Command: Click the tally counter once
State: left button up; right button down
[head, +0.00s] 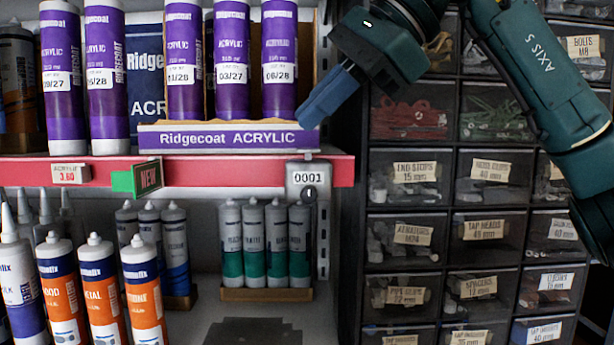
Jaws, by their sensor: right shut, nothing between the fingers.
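The tally counter (308,180) is a small grey box at the right end of the red shelf edge. Its window reads 0001, and a dark round part shows below the digits. My right gripper (306,119) comes in from the upper right, its blue fingers shut and empty. Its tips point down and left, above the counter and apart from it in the picture. They overlap the right end of the Ridgecoat Acrylic tray; I cannot tell whether they touch it. My left gripper is not in view.
Purple cartridges (232,60) stand in the Ridgecoat tray (165,139) on the upper shelf. A green NEW tag (147,179) juts from the red edge (230,172). Grey-green cartridges (277,245) stand below. A drawer cabinet (447,255) fills the right side.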

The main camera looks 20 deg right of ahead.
notch_tip(320, 180, up, 2)
jog(key=shift+p, duration=0.45)
notch_tip(320, 180, up, 4)
dwell(0.5)
